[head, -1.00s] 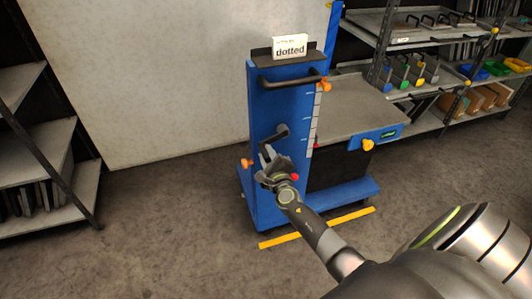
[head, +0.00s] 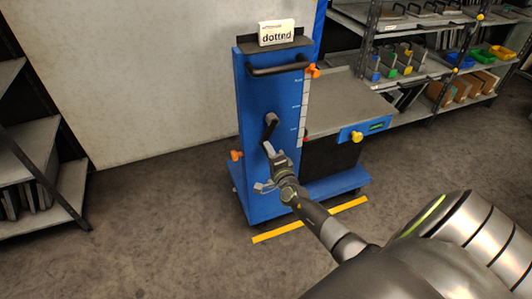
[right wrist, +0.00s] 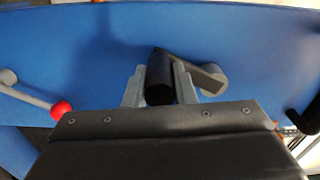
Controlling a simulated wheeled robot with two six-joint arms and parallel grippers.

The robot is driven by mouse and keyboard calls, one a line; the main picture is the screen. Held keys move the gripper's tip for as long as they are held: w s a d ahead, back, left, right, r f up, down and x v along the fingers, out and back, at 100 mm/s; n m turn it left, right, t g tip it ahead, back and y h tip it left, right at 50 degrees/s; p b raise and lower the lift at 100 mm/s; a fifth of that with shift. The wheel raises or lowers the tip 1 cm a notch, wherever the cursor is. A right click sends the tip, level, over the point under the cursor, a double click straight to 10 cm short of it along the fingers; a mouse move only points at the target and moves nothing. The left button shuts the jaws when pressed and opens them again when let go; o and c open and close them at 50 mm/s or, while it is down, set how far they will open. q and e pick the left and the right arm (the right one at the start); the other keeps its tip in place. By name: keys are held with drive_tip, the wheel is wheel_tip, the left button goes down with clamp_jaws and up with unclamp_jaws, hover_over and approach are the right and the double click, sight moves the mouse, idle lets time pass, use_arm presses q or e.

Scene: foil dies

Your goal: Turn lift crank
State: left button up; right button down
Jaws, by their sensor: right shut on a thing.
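The blue lift trolley (head: 250,110) stands upright ahead, with its black crank (head: 270,122) on the front panel. The crank arm hangs downward from its hub. My right gripper (head: 269,150) is at the crank's lower end. In the right wrist view the gripper (right wrist: 160,88) is shut on the black round crank handle (right wrist: 160,78), one finger on each side. The grey hub (right wrist: 212,78) shows just right of it. The lift's grey platform (head: 345,100) sits at the right of the panel. My left gripper is not in view.
A lever with a red ball (right wrist: 60,110) is left of the gripper in the wrist view. An orange knob (head: 236,155) sticks out at the panel's left edge. A yellow floor strip (head: 310,220) lies before the trolley. Shelves (head: 40,150) stand at left.

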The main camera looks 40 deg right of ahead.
drive_tip(key=shift+s+d+f, duration=0.15)
drive_tip(key=shift+d+f, duration=0.05)
drive_tip(key=shift+d, duration=0.05)
drive_tip(key=shift+d, duration=0.1)
idle(0.3)
drive_tip(key=c, duration=1.2)
unclamp_jaws()
drive_tip(key=shift+d, duration=0.1)
